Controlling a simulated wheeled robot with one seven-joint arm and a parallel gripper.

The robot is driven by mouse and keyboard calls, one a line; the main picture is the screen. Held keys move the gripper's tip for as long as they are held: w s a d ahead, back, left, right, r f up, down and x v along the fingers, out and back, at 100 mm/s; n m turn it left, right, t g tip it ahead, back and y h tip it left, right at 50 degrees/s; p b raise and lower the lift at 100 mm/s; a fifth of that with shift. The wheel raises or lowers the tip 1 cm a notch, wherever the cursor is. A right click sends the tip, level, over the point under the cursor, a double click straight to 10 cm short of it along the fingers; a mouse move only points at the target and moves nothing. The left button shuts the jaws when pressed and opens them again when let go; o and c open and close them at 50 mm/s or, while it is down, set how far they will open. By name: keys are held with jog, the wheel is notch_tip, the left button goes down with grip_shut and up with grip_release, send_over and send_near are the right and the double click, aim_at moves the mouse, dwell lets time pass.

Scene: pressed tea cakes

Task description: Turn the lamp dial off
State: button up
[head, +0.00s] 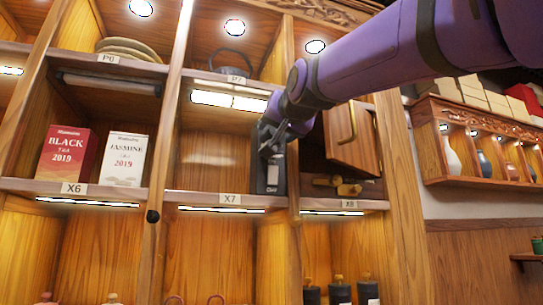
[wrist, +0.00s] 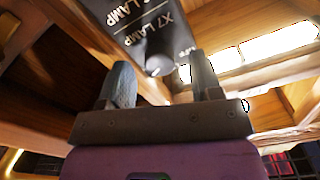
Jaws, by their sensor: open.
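A dark control box (head: 271,178) stands at the right side of the X7 compartment. In the wrist view the dark box (wrist: 165,28) bears the white words "X7 LAMP", and a small rounded dial (wrist: 158,65) sits at its lower edge. My gripper (head: 271,143) is in front of the upper part of the box and hides some of it. In the wrist view my gripper (wrist: 160,63) is open, with one finger on each side of the dial. I cannot tell whether either finger touches it. The X7 lamp strip (head: 228,100) is lit.
The X7 label (head: 229,198) is on the shelf edge. A small wooden door (head: 352,138) stands open at X8, close to my arm. A red tea box (head: 66,153) and a white tea box (head: 124,159) stand at X6. Most of the X7 compartment left of the box is empty.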

jog(key=shift+w, duration=0.3)
jog(key=shift+a, duration=0.1)
jog(key=c, duration=0.9)
